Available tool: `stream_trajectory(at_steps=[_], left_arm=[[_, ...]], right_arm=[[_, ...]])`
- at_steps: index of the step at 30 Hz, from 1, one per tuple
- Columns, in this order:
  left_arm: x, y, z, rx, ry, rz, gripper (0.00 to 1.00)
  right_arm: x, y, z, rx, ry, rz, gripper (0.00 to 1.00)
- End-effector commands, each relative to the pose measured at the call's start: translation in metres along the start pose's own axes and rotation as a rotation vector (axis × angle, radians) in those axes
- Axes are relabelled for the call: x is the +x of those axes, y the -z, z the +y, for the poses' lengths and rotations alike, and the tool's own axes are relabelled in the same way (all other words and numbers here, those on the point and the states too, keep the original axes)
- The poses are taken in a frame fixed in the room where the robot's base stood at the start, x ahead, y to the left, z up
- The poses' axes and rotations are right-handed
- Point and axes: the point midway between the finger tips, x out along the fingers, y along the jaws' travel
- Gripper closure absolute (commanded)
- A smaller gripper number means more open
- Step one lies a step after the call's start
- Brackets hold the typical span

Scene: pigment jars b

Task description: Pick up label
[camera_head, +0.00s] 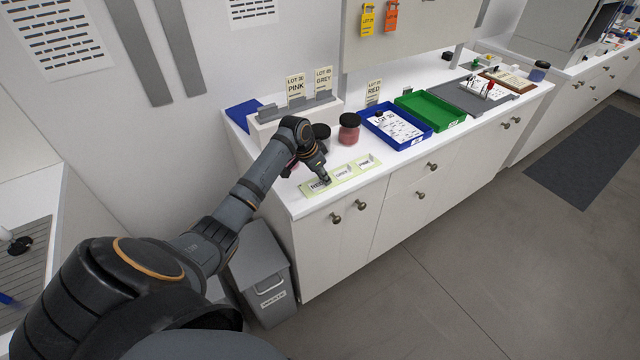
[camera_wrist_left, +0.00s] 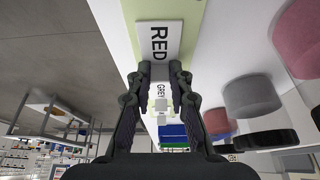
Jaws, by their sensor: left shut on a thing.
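A pale green strip (camera_head: 353,171) on the white counter carries three white labels. The label reading RED (camera_head: 317,185) is at its near left end, the GREY label (camera_head: 344,174) in the middle and the PINK label (camera_head: 365,162) at the far right. My left gripper (camera_head: 325,180) reaches down at the RED label and partly covers it. In the left wrist view, the fingers (camera_wrist_left: 160,68) are shut on the RED label (camera_wrist_left: 158,40) at its edge. The GREY label (camera_wrist_left: 159,92) shows between the fingers. I cannot tell whether the RED label is clear of the strip.
A reddish jar (camera_head: 349,130) and a dark-lidded jar (camera_head: 321,132) stand behind the strip, close to my arm. A blue tray (camera_head: 428,133) and a green tray (camera_head: 455,122) lie to the right. A stand (camera_head: 290,112) holds PINK and GREY lot cards.

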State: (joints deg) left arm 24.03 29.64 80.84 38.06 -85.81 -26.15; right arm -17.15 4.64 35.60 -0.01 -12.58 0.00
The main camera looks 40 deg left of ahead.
Motion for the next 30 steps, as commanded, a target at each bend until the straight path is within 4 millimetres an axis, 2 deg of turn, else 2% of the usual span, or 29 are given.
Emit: stream_trajectory(at_steps=[9,14,17,24,30], left_arm=[[0.000,0.000,0.000,0.000,-0.001,-0.001,0.90],[-0.012,0.005,0.000,0.001,0.000,0.001,0.90],[-0.030,0.011,0.001,0.003,0.003,0.002,0.90],[-0.099,0.002,0.045,0.007,0.005,-0.001,0.90],[-0.131,-0.019,0.086,0.004,0.005,-0.003,0.90]], right_arm=[[0.001,0.001,0.001,0.000,-0.001,0.001,0.60],[0.009,-0.001,0.000,0.000,-0.001,0.001,0.60],[0.016,-0.002,-0.001,0.000,-0.001,0.000,0.60],[0.028,-0.004,-0.002,0.000,0.000,-0.003,0.60],[0.038,-0.006,-0.004,0.001,0.001,-0.004,0.60]])
